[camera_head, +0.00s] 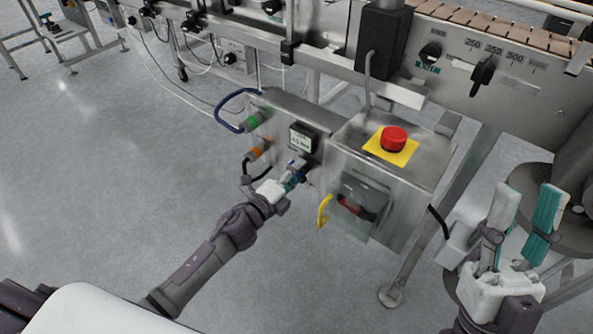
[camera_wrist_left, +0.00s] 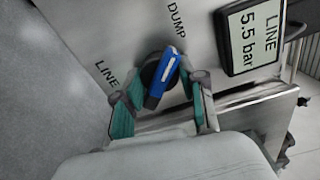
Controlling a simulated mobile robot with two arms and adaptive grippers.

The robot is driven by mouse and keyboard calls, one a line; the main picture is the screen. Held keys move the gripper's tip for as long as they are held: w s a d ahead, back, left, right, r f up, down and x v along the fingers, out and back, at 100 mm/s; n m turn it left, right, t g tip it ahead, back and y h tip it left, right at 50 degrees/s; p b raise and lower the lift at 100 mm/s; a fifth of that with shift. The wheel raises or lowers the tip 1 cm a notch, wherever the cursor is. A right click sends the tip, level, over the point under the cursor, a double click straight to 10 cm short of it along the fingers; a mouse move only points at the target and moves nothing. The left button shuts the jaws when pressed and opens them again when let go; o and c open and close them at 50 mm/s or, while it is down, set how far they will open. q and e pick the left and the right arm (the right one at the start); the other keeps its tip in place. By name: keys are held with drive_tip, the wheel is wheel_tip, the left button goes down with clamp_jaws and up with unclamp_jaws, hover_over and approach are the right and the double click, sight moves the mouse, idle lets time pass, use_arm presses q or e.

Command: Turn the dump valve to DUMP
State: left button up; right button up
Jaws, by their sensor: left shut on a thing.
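The dump valve is a blue handle with a white stripe on a dark round hub (camera_wrist_left: 162,78) in the left wrist view. Its striped end points up and slightly right, toward the DUMP label (camera_wrist_left: 177,20); the LINE label (camera_wrist_left: 106,75) is to its left. My left gripper (camera_wrist_left: 161,95) is shut on the handle, its teal fingers on either side. In the head view my left gripper (camera_head: 291,179) is at the panel's lower part and mostly hides the valve. The display (camera_wrist_left: 254,35) reads LINE 5.5 bar. My right gripper (camera_head: 523,215) is open and empty at the right.
A red button (camera_head: 394,138) on a yellow plate tops the box right of the valve. A clear cover (camera_head: 361,203) and a yellow hook (camera_head: 323,211) are on its front. Green (camera_head: 258,117) and orange (camera_head: 258,151) connectors with hoses are left.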

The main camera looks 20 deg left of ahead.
idle(0.4)
use_arm(q)
drive_tip(key=o, duration=1.1)
drive_tip(key=shift+o, duration=0.2)
drive_tip(key=v, duration=1.2)
